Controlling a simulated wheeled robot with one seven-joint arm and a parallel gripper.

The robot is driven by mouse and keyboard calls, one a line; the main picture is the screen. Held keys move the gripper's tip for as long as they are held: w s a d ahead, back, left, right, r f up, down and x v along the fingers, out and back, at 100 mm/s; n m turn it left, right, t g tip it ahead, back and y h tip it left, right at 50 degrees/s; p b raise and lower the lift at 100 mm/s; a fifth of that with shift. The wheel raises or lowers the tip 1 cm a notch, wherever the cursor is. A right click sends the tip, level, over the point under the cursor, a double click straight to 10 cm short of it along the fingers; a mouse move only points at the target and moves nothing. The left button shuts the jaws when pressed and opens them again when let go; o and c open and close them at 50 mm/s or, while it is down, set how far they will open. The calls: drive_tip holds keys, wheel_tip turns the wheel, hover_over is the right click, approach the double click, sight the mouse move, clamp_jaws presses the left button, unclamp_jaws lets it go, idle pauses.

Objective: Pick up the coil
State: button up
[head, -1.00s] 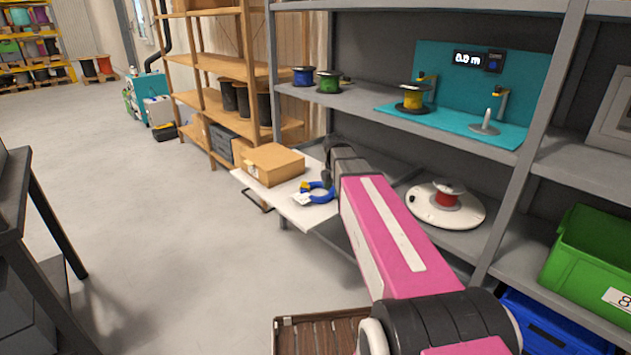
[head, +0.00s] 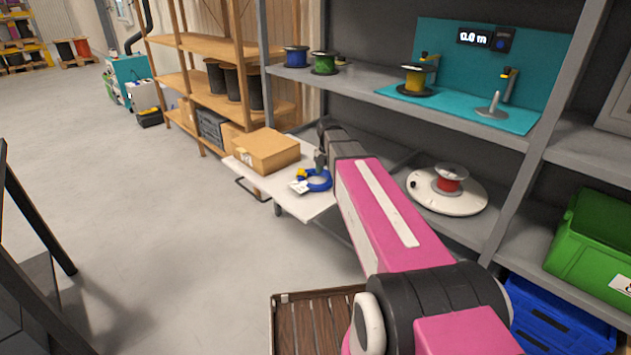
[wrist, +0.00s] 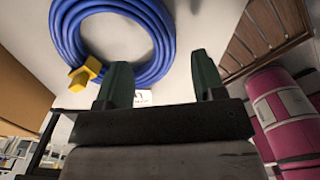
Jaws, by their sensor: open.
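A blue coil of cable (head: 319,183) with a yellow clip or tie (head: 302,175) and a white tag (head: 298,186) lies on a white cart top (head: 308,207). In the wrist view the coil (wrist: 158,25) fills the upper left, with the yellow piece (wrist: 84,73) at its lower left. My gripper (wrist: 162,75) is open, its two dark fingers apart with nothing between them. The left finger overlaps the coil's near edge in the picture; I cannot tell whether it touches. In the head view my gripper (head: 321,160) is at the coil's far edge, partly hidden by my pink arm.
A cardboard box (head: 266,151) stands on the cart behind the coil. Grey shelving (head: 370,85) with spools rises at the right, and a white turntable with a red reel (head: 447,190) sits on its lower shelf. A green bin (head: 590,240) is at far right.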

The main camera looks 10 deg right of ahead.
sight(328, 182)
drive_tip(key=shift+s+d+f, duration=0.1)
drive_tip(key=shift+d+f, duration=0.05)
drive_tip(key=shift+f, duration=2.4)
clamp_jaws()
